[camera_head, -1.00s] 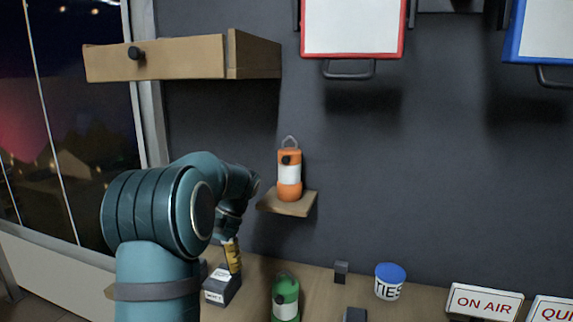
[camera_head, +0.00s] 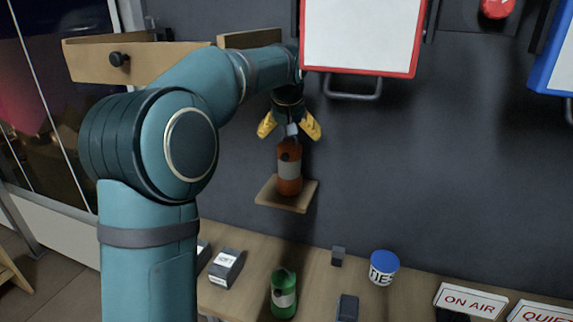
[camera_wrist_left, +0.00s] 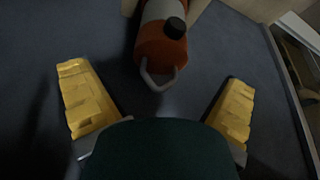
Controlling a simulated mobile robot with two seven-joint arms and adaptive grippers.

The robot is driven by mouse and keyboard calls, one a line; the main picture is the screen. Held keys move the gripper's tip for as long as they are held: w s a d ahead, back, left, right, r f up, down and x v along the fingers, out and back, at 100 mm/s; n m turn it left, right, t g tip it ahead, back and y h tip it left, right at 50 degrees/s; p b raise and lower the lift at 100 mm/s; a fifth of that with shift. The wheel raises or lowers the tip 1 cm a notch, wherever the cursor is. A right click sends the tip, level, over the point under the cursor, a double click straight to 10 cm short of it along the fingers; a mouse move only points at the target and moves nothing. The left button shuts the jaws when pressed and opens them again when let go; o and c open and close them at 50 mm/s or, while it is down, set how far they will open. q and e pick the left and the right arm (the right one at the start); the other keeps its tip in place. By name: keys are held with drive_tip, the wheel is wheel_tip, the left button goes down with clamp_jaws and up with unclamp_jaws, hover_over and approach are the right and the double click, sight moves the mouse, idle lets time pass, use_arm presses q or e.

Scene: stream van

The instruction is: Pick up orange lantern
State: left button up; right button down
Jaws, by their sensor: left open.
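The orange lantern (camera_head: 289,168) stands upright on a small wooden wall shelf (camera_head: 282,205). It has a pale middle band, a dark knob and a grey loop handle on top. My left gripper (camera_head: 290,128) points down just above the lantern, open, with its yellow fingers spread to either side of the handle. In the left wrist view the lantern (camera_wrist_left: 162,48) lies ahead of the open gripper (camera_wrist_left: 160,105), its loop pointing back between the fingers. The lantern's body is beyond the fingertips, and nothing is held. My right gripper is not in view.
A wooden drawer (camera_head: 150,62) and a red-framed board (camera_head: 362,38) flank my arm above. The desk below holds a green lantern (camera_head: 284,293), a blue-lidded tub (camera_head: 383,267), an ON AIR sign (camera_head: 471,301) and small dark boxes. The wall right of the shelf is clear.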

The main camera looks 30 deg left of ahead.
sight(289, 146)
use_arm(q)
drive_tip(key=x, duration=0.6)
drive_tip(key=shift+a, duration=0.1)
drive_tip(key=shift+r, duration=0.1)
drive_tip(key=c, duration=1.4)
